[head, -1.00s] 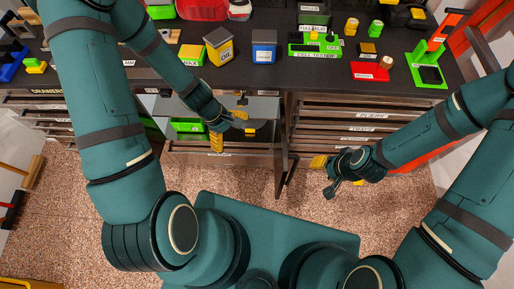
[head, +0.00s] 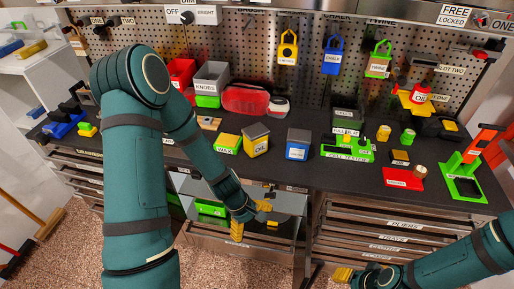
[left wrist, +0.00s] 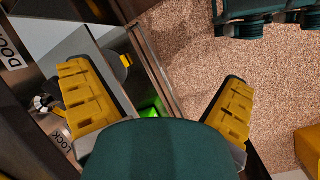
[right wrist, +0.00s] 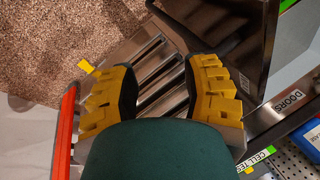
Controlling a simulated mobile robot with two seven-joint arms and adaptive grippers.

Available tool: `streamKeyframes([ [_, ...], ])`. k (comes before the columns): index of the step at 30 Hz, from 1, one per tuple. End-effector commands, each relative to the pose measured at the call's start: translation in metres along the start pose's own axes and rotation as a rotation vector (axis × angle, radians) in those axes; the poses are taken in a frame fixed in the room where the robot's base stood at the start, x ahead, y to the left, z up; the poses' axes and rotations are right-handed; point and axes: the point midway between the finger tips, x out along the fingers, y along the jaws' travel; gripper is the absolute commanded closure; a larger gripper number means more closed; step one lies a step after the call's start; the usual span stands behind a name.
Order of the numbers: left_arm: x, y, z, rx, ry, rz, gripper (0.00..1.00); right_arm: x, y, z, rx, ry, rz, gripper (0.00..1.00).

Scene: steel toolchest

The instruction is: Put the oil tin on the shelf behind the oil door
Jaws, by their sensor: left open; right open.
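The oil tin (head: 256,140), a yellow box with a grey top and an OIL label, stands upright on the dark bench top in the head view. Below the bench front is an open compartment with a grey shelf (head: 290,202). A dark panel (head: 300,235) stands out edge-on at its right side, seemingly an open door; I cannot read its name. My left gripper (head: 250,216) is open and empty in front of this compartment, below the tin. It also shows open in the left wrist view (left wrist: 165,98). My right gripper (right wrist: 165,92) is open and empty, low before the right drawers.
A yellow-green WAX box (head: 227,144) stands just left of the tin, and a blue box (head: 298,145) to its right. A green tray (head: 210,208) sits in the compartment's left part. Labelled drawers (head: 400,225) fill the right front. Bench top before the tin is clear.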

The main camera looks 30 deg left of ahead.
Motion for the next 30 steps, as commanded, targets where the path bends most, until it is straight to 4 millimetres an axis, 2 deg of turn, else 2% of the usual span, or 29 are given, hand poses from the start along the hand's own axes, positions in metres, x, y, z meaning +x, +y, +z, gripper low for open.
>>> streamKeyframes([
  [1, -0.013, 0.007, -0.018, -0.172, -0.028, 0.05, 0.0, 0.006, 0.002, 0.001, 0.0, 0.0, 0.001, 0.53],
  [3, -0.034, 0.019, -0.036, -0.395, -0.091, 0.128, 0.0, 0.009, 0.003, 0.002, 0.0, -0.001, 0.001, 0.53],
  [5, -0.055, 0.032, -0.052, -0.569, -0.153, 0.213, 0.0, 0.013, 0.004, 0.002, 0.0, -0.001, 0.002, 0.53],
  [9, -0.117, 0.061, -0.095, -0.897, -0.31, 0.45, 0.0, 0.02, 0.007, 0.003, -0.001, -0.002, 0.003, 0.53],
  [12, -0.163, 0.075, -0.122, -1.043, -0.417, 0.613, 0.0, 0.023, 0.008, 0.004, -0.001, -0.002, 0.004, 0.53],
  [16, -0.206, 0.084, -0.144, -1.137, -0.513, 0.76, 0.0, 0.026, 0.009, 0.004, -0.001, -0.003, 0.004, 0.53],
  [18, -0.218, 0.086, -0.149, -1.156, -0.54, 0.8, 0.0, 0.026, 0.009, 0.004, -0.001, -0.003, 0.004, 0.53],
  [21, -0.219, 0.093, -0.151, -1.164, -0.557, 0.817, 0.0, 0.027, 0.009, 0.004, -0.002, -0.003, 0.004, 0.53],
  [30, -0.185, 0.136, -0.152, -1.164, -0.555, 0.812, 0.0, 0.03, 0.01, 0.006, -0.003, -0.007, 0.004, 0.53],
])
